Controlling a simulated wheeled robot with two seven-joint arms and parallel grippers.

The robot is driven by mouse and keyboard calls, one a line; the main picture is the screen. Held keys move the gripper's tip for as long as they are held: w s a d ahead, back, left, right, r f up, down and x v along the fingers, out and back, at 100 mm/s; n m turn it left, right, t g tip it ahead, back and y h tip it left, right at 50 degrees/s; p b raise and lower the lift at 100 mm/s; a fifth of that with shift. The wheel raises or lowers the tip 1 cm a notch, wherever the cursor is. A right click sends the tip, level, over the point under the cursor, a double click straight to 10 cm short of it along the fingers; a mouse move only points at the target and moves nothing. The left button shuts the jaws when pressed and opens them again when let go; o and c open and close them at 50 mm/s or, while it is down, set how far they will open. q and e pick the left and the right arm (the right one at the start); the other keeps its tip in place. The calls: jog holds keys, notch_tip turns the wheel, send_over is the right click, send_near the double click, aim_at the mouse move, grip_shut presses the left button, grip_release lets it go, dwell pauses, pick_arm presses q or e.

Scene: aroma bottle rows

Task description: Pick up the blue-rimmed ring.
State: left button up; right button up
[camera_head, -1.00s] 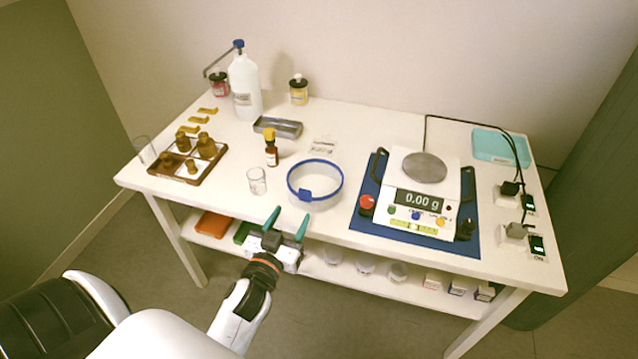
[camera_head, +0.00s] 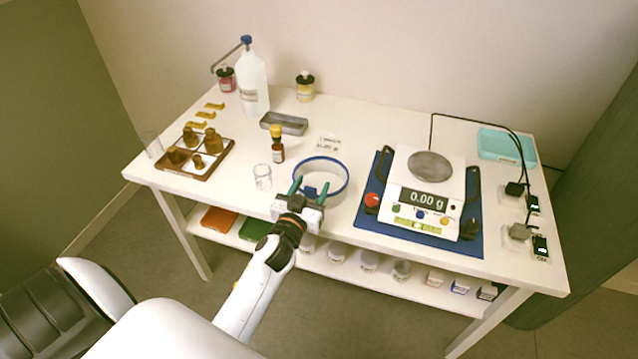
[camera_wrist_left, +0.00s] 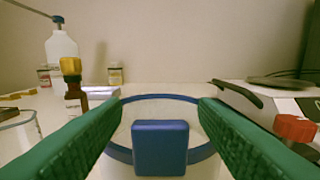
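The blue-rimmed ring (camera_head: 340,165) stands on the white table, a clear round wall with a blue rim and a blue tab (camera_head: 309,192) on its near side. It also shows in the left wrist view (camera_wrist_left: 160,98), with its blue tab (camera_wrist_left: 160,147) centred between the fingers. My left gripper (camera_head: 310,187) is open, its green fingers at the near side of the ring, one on each side of the tab. In the wrist view there are gaps between the tab and both fingers. My right gripper is not in view.
A balance (camera_head: 428,195) on a blue mat stands right of the ring. A brown dropper bottle (camera_head: 277,150) and a clear beaker (camera_head: 263,178) stand to its left. A tray of brown bottles (camera_head: 172,168) sits farther left. A grey tray (camera_head: 284,123) lies behind.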

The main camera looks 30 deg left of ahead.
pick_arm(q)
jog(key=c, duration=1)
